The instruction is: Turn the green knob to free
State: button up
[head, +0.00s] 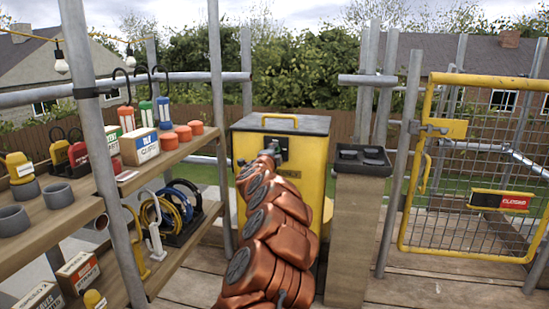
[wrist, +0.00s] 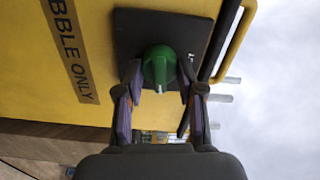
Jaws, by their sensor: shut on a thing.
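The green knob (wrist: 160,66) sits on a dark square plate (wrist: 203,42) on the face of a yellow box (head: 314,165). My gripper (wrist: 160,78) has one finger on each side of the knob and is shut on it. A small pale mark shows at the knob's lower edge in the wrist view. In the head view my gripper (head: 274,149) is at the upper front of the box, and my arm hides much of the box's front. I cannot make out the knob's setting or any "free" marking.
A dark tray (head: 360,158) tops a wooden post right of the box. A yellow mesh gate (head: 480,190) stands at the right. Shelves (head: 165,155) with boxes and tools fill the left, behind scaffold poles. The box has a yellow lid handle (head: 280,117).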

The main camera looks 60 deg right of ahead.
jog(key=shift+f+m+b, duration=0.1)
jog(key=shift+m+b, duration=0.35)
jog(key=shift+m, duration=0.35)
jog(key=o, duration=1.1)
jog(key=shift+o, duration=0.2)
jog(key=v, duration=1.2)
